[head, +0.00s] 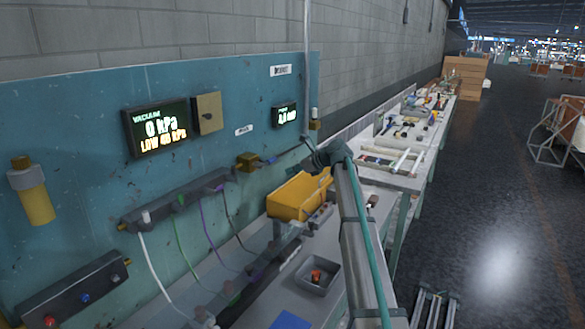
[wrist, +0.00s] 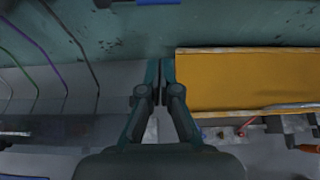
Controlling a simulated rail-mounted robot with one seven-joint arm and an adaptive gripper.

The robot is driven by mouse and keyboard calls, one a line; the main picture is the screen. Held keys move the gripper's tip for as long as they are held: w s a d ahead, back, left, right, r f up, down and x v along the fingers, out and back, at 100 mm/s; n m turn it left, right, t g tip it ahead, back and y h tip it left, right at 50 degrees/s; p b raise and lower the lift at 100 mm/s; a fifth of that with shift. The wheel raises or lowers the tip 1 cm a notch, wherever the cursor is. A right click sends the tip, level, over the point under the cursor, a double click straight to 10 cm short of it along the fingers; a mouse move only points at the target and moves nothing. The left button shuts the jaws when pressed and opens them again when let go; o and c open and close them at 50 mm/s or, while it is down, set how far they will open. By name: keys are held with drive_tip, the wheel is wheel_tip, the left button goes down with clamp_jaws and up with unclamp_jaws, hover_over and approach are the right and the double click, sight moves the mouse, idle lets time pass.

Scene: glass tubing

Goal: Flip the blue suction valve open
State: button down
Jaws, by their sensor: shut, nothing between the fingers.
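The suction valve has a brass body (head: 247,161) on the blue-green wall panel, with a short blue lever (head: 268,161) sticking out to its right. My gripper (head: 303,146) is just right of the lever, its fingers pointing toward the panel. In the wrist view my gripper (wrist: 160,66) is shut and empty, the two dark fingers side by side. A blue strip, probably the lever (wrist: 158,2), shows at the top edge, beyond the fingertips. The brass body is outside the wrist view.
A vacuum display (head: 157,128) reads 0 kPa, LOW 45 kPa. Below the valve are a yellow bin (head: 296,196), a manifold (head: 180,199) with coloured tubes, and a grey tray (head: 317,277) with a red item. A thin vertical pipe (head: 306,75) runs near my gripper.

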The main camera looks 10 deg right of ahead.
drive_tip(key=w+a+p, duration=0.3)
drive_tip(key=w+a, duration=0.1)
drive_tip(key=a, duration=0.1)
drive_tip(key=shift+w+p, duration=0.3)
drive_tip(key=shift+w, duration=0.1)
